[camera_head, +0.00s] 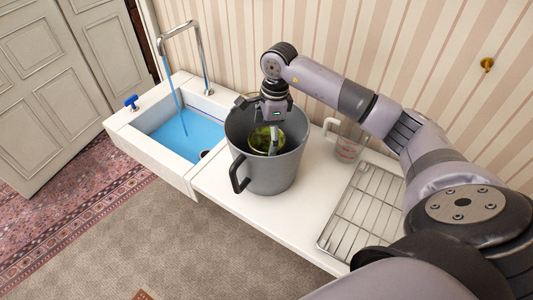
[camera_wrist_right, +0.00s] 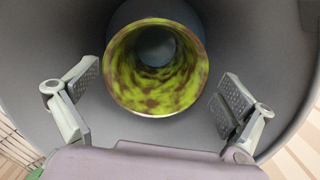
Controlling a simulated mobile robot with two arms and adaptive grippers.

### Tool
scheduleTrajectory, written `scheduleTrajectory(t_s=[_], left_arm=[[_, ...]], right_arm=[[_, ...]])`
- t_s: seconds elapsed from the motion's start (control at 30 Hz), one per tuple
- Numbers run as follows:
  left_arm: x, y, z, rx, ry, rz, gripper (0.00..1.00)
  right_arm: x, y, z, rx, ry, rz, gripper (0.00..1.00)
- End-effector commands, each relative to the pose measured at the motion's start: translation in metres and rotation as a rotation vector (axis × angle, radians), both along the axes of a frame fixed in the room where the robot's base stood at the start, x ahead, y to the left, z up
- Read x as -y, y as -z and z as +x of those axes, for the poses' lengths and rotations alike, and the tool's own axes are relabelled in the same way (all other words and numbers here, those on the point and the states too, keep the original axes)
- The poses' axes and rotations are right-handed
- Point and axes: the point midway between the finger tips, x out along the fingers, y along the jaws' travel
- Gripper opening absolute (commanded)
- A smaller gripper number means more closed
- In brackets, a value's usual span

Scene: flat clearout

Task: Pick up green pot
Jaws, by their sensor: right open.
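The green pot (camera_head: 262,140), mottled yellow-green and brown, sits inside a large grey pot (camera_head: 268,177) with a black handle on the counter. My right gripper (camera_head: 272,140) reaches down into the grey pot from above, at the green pot. In the right wrist view the green pot (camera_wrist_right: 155,68) shows its round open mouth ahead of my open right fingers (camera_wrist_right: 155,104), one finger on each side. The fingers look apart from the green pot. Its lower part is hidden by the grey pot's wall in the head view. My left gripper is not in view.
A white sink (camera_head: 150,118) with blue water and a running tap stands left of the grey pot. A clear measuring jug (camera_head: 346,142) and a wire rack (camera_head: 362,212) are to the right. The striped wall is close behind. Some white counter (camera_head: 300,215) in front is bare.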

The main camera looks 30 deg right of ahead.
Motion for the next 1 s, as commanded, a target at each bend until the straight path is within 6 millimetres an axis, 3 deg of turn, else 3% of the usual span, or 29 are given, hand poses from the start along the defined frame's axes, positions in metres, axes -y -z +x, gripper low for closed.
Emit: scheduleTrajectory(t_s=[0.1, 0.2, 0.43, 0.73, 1.0], left_arm=[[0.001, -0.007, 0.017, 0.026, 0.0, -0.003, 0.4], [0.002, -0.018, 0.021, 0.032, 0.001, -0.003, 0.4], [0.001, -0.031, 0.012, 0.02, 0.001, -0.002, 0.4], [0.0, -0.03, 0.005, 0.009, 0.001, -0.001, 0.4], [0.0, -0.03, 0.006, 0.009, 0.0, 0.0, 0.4]], right_arm=[[-0.002, 0.005, 0.0, -0.001, 0.0, 0.001, 0.98], [-0.005, 0.016, -0.002, -0.005, -0.001, 0.002, 0.98], [-0.009, 0.048, -0.001, -0.002, 0.0, 0.001, 0.98], [-0.009, 0.055, 0.0, 0.001, -0.001, 0.0, 0.98], [-0.009, 0.054, 0.0, 0.001, -0.001, 0.0, 0.8]])
